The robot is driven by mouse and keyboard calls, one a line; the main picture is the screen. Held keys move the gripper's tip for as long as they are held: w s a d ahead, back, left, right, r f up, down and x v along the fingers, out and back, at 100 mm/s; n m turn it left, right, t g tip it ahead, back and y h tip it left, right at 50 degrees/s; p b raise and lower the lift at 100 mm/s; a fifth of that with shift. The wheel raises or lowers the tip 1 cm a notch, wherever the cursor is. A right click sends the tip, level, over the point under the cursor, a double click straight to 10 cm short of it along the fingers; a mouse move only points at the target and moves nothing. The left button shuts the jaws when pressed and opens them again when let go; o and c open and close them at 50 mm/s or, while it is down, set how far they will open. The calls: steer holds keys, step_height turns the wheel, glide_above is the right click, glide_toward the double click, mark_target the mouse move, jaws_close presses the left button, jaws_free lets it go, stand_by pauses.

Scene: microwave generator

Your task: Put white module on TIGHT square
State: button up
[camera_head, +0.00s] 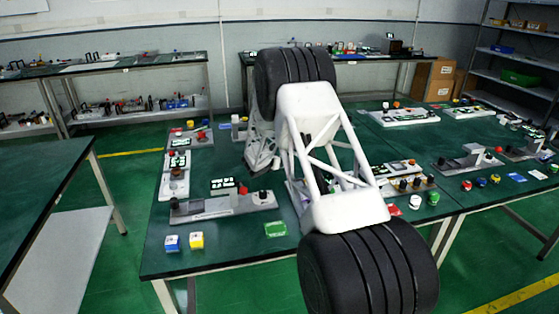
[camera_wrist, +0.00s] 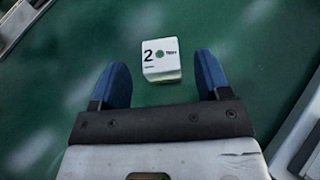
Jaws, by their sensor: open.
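In the wrist view, the white module (camera_wrist: 162,60) is a small block with a black "2", a dark round spot and tiny lettering on its top face. It stands on a green surface. My gripper (camera_wrist: 161,70) is open, its two blue fingers to the left and right of the module with gaps on both sides. The module sits around fingertip level in the picture; height above it is hard to judge. In the head view, my arm covers the middle of the table, and I cannot make out the gripper or the module. I cannot identify the TIGHT square; a green square (camera_head: 275,229) has unreadable marks.
Several coloured knobs and boards occupy the right side. Some bare green tabletop (camera_head: 235,250) shows at the front.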

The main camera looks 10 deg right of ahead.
steer(key=shift+v, duration=4.2)
steer(key=shift+s, duration=0.1)
steer(key=s+d+r+m+g, duration=0.2)
steer(key=s+r+m, duration=0.3)
steer(key=s+r, duration=0.45)
steer(key=s+d+r+m+g+y, duration=0.15)
steer(key=s+r+m, duration=0.4)
steer(key=s, duration=0.65)
steer(key=s+d+r+m+g, duration=0.1)
steer(key=s+r+m+g, duration=0.3)
steer(key=s+r, duration=0.55)
steer(key=s+a+m+y, duration=0.2)
steer(key=s+m, duration=0.2)
steer(key=s, duration=0.8)
steer(key=s+a+m+y, duration=0.3)
steer(key=s+m, duration=0.1)
steer(key=s, duration=0.9)
steer(key=s+a+m+y, duration=0.3)
steer(key=s+m, duration=0.1)
steer(key=s, duration=0.9)
steer(key=shift+s+r+m+t, duration=0.2)
steer(key=shift+s+m+t, duration=0.05)
steer(key=shift+m+t, duration=0.1)
steer(key=shift+o, duration=0.4)
steer(key=shift+a, duration=0.15)
